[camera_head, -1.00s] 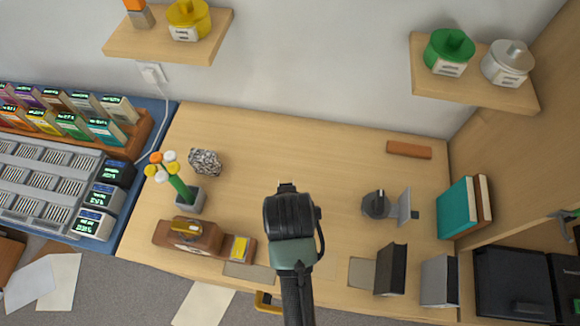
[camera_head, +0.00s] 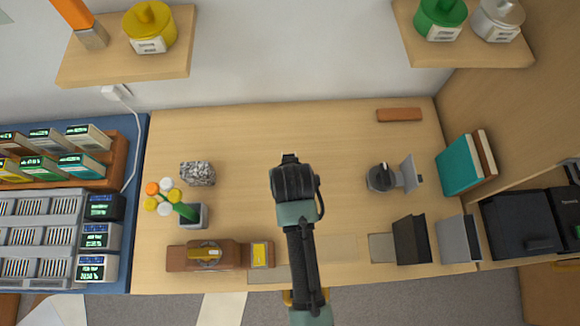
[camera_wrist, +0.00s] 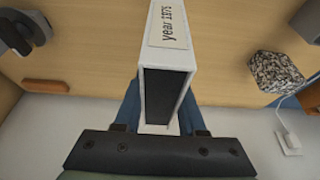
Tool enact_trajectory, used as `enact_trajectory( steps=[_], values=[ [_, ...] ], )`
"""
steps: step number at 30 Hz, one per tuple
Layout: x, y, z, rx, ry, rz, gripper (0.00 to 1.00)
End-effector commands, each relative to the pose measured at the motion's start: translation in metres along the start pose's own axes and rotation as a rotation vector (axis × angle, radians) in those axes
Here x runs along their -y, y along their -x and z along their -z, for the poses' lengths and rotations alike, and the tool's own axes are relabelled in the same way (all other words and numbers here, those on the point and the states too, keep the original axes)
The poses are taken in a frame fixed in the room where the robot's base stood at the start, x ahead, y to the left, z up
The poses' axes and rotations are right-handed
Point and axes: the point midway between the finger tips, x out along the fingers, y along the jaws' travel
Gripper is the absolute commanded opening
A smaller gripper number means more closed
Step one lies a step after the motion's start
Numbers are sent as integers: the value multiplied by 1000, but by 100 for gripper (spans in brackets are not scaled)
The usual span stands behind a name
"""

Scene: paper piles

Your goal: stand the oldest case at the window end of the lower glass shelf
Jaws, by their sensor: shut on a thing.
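My gripper (camera_head: 290,160) is over the middle of the wooden desk, seen from above in the head view. In the wrist view my gripper (camera_wrist: 160,118) is shut on a white case (camera_wrist: 165,75) with a dark open side and a label that seems to read "year 1975". The blue fingers lie on either side of the case. In the head view my wrist hides the held case. I cannot make out a glass shelf or a window in these frames.
The desk (camera_head: 290,125) has free room at its back middle. A foil-like lump (camera_head: 198,173) and a flower pot (camera_head: 194,216) stand left. A dark case (camera_head: 411,240), a grey case (camera_head: 457,240) and teal book (camera_head: 459,166) stand right. Wall shelves (camera_head: 125,73) hang above.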

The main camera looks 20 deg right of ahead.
Motion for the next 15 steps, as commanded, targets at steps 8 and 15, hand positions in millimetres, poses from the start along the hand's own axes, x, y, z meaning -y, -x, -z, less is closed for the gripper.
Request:
enact_trajectory(
  steps=[8,15],
  values=[
    [0,-32,-14,1,1,0,0],
    [0,-33,-14,0,1,0,0]
  ],
)
